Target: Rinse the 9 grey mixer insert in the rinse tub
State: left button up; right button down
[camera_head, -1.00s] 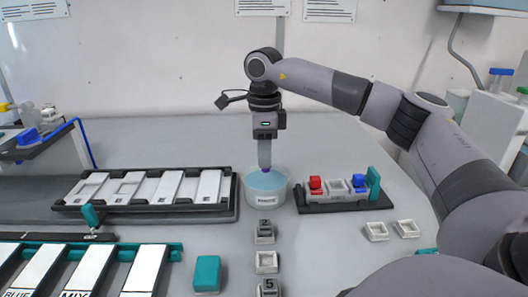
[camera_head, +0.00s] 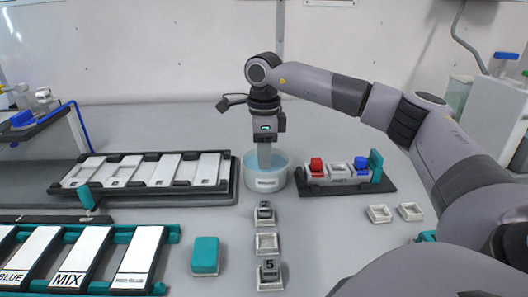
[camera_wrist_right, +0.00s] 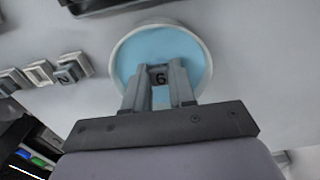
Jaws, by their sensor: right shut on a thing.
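The rinse tub (camera_head: 251,180) is a round, white-rimmed, clear tub of light blue liquid in the middle of the table. It also shows in the right wrist view (camera_wrist_right: 190,42). My right gripper (camera_head: 265,162) points straight down into the tub, its fingertips inside the rim. In the right wrist view it is shut on the grey mixer insert (camera_wrist_right: 159,77), a small block with a dark digit that reads as 9 or 6. In the head view the insert is hidden by the tub and fingers. How deep it sits in the liquid I cannot tell. My left gripper is not in view.
A column of small holders, with grey inserts marked 2 (camera_head: 265,211) and 5 (camera_head: 269,270), stands in front of the tub. A rack with red and blue pieces (camera_head: 347,185) is close right. A long tray (camera_head: 135,199) is close left. A teal block (camera_head: 205,256) stands front left.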

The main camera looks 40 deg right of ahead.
jog(key=shift+w+d+r, duration=0.1)
jog(key=shift+w, duration=0.05)
jog(key=shift+w+d+p, duration=0.15)
jog(key=shift+p, duration=0.3)
jog(key=shift+s+a, duration=0.25)
jog(key=shift+s, duration=0.05)
dwell(0.5)
jog(key=shift+s+a, duration=0.25)
jog(key=shift+s, duration=0.1)
jog(key=shift+w+d, duration=0.15)
jog(key=shift+w, duration=0.1)
dwell(0.4)
jog(key=shift+w+d+p, duration=0.25)
jog(key=shift+w+p, duration=0.05)
jog(key=shift+p, duration=0.1)
jog(key=shift+w+d, duration=0.1)
jog(key=shift+s+a, duration=0.25)
jog(key=shift+s, duration=0.05)
dwell(0.6)
